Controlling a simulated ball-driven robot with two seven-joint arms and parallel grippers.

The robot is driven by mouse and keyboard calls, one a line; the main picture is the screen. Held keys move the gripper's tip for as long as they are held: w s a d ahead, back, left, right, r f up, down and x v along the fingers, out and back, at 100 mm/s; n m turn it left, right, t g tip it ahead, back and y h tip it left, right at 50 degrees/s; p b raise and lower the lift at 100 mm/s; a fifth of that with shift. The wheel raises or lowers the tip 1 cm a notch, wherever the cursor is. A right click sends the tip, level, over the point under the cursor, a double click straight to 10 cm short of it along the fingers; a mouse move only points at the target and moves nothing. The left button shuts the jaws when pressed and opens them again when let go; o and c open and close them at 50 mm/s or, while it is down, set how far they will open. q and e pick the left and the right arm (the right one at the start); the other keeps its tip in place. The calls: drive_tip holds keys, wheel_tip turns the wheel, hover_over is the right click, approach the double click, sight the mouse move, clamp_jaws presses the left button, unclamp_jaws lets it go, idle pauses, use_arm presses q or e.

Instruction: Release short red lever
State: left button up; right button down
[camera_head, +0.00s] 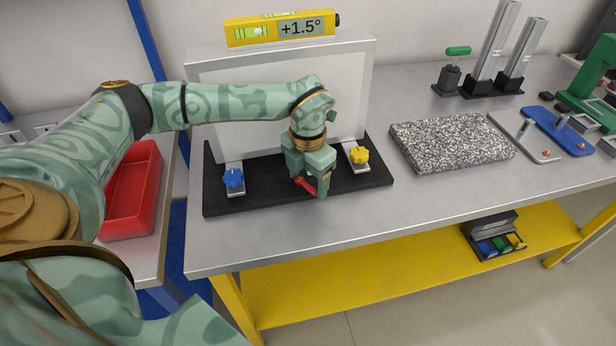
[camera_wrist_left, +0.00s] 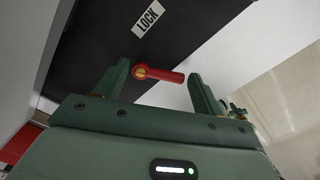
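The short red lever (camera_head: 305,186) sits on the black base plate (camera_head: 226,203) of the lightbox frame (camera_head: 366,90). In the left wrist view the red lever (camera_wrist_left: 163,75) has a round hub at left and its handle points right. I see a small gap at the handle's free end. My right gripper is not in view.
A blue knob (camera_head: 233,178) and a yellow knob (camera_head: 358,155) sit on brackets either side of my left gripper. A speckled stone slab (camera_head: 452,142) lies right; a red bin (camera_head: 132,190) stands left.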

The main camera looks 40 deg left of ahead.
use_arm(q)
drive_tip(key=c, duration=0.6)
drive_tip(key=shift+r+m+p, duration=0.2)
drive_tip(key=shift+m+p, duration=0.2)
drive_tip(key=shift+p, duration=0.25)
drive_tip(key=m+p, duration=0.2)
drive_tip(key=p, duration=0.1)
drive_tip(key=shift+s+r, duration=0.1)
drive_tip(key=shift+s, duration=0.2)
drive_tip(key=shift+s+a+m+p, duration=0.15)
drive_tip(key=shift+m+p, duration=0.95)
drive_tip(key=shift+p, duration=0.05)
drive_tip(key=shift+s+f+m+p, duration=0.1)
drive_tip(key=shift+f+m+p, duration=0.1)
drive_tip(key=shift+m+p, duration=0.45)
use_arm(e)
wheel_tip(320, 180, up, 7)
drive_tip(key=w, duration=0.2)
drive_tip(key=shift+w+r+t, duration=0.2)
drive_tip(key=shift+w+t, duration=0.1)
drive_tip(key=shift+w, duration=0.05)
use_arm(q)
drive_tip(key=o, duration=1)
